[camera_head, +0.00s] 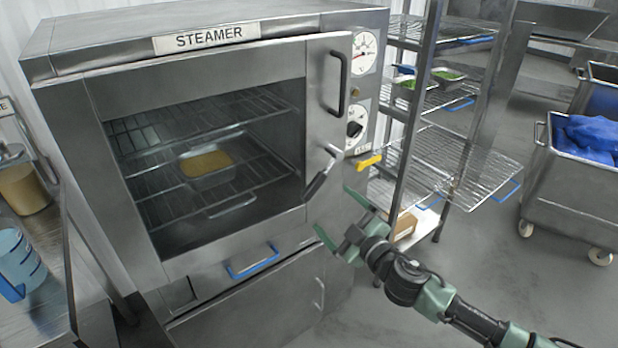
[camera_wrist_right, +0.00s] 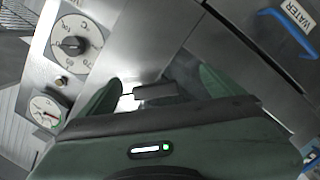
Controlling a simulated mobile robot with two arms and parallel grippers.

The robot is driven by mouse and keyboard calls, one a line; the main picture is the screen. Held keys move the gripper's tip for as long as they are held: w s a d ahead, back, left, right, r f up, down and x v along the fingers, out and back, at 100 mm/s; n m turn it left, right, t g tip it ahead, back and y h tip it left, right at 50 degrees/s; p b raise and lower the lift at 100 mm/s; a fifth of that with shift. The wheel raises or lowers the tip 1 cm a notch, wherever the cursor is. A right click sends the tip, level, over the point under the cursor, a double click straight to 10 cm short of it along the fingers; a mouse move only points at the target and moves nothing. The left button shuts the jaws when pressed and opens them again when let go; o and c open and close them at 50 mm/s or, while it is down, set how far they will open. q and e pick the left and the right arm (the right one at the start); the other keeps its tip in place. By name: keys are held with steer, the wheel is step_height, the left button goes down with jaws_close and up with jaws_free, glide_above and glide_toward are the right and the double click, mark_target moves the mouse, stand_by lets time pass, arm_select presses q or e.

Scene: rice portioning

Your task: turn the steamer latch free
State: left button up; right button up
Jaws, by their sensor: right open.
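The steamer (camera_head: 205,215) has a window door that looks closed, with a pan of yellowish food (camera_head: 208,165) on a rack inside. The steamer latch (camera_head: 321,177) is a short dark lever on the door's right edge, slanting down to the left. My right gripper (camera_head: 333,212) is open and empty, just below and right of the latch. In the right wrist view the latch (camera_wrist_right: 155,91) shows ahead, between the open fingers (camera_wrist_right: 158,84); I cannot tell whether they touch it. My left gripper is not in view.
A door handle (camera_head: 336,84) is above the latch. Gauge and dial (camera_head: 357,129) sit right of the door, above a yellow handle (camera_head: 368,161). A wire rack (camera_head: 450,160) stands at the right, with a cart of blue bags (camera_head: 570,185) beyond. A counter is at the left.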

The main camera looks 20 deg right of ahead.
mark_target(316, 188)
steer(key=shift+n+t+y, duration=0.3)
steer(key=shift+y, duration=0.1)
steer(key=w+a+r, duration=0.1)
steer(key=w, duration=0.1)
steer(key=w+a+r+p, duration=0.1)
steer(key=w, duration=0.1)
steer(key=w+a+r, duration=0.1)
steer(key=shift+w+r+p, duration=0.35)
steer(key=shift+w, duration=0.05)
steer(key=shift+w+a+f, duration=0.1)
steer(key=shift+w+a, duration=0.15)
steer(key=shift+w, duration=0.4)
